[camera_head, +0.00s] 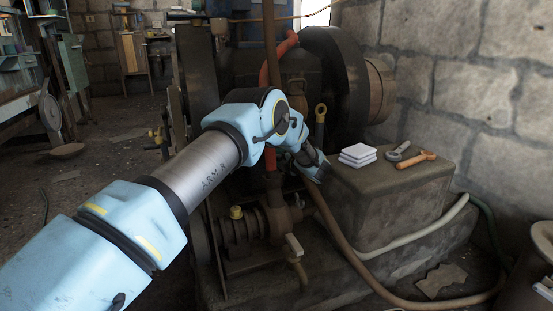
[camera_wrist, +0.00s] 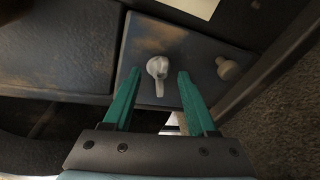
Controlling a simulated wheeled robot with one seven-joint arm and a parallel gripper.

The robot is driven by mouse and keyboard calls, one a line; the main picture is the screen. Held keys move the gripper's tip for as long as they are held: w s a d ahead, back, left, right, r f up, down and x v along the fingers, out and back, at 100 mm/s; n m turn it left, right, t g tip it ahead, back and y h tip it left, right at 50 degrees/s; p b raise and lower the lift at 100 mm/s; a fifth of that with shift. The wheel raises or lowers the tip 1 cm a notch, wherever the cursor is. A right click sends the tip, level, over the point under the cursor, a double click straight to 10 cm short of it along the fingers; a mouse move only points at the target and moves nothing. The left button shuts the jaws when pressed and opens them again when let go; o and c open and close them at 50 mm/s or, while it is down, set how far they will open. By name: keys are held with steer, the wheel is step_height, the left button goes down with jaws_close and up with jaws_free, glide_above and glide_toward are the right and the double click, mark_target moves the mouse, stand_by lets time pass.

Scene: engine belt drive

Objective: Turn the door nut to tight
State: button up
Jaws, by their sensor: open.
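In the wrist view a pale metal nut with a short lever-like tail (camera_wrist: 158,68) sits on a dark, worn metal plate (camera_wrist: 200,50), which looks like the door. The tail points down the picture, toward my gripper. My gripper (camera_wrist: 159,80) has two green fingers spread apart, one on each side of the nut and its tail. Gaps show on both sides, and I cannot tell how far the fingertips are from the plate. In the head view my arm reaches into the engine, and its wrist end (camera_head: 312,164) hides the nut and the fingers.
A round brownish knob (camera_wrist: 228,68) is on the plate, right of the nut. In the head view, a block (camera_head: 385,210) right of my wrist bears white pads (camera_head: 357,155), a grey tool (camera_head: 400,151) and an orange-handled tool (camera_head: 416,159). A brown hose (camera_head: 340,245) runs below.

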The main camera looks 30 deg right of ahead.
steer(key=p+v, duration=0.3)
steer(key=v, duration=0.7)
steer(key=shift+s, duration=0.25)
steer(key=shift+r, duration=0.1)
steer(key=w+n+b, duration=0.2)
steer(key=w+b, duration=0.1)
steer(key=w+f+n+h+b, duration=0.1)
steer(key=w+b, duration=0.2)
steer(key=w, duration=0.1)
steer(key=w+f+n+h+b, duration=0.1)
steer(key=w+n+b, duration=0.1)
steer(key=w+b, duration=0.1)
steer(key=shift+w+a+f+n+g, duration=0.15)
steer(key=shift+w+a+n+g, duration=0.15)
steer(key=shift+w+a+g, duration=0.1)
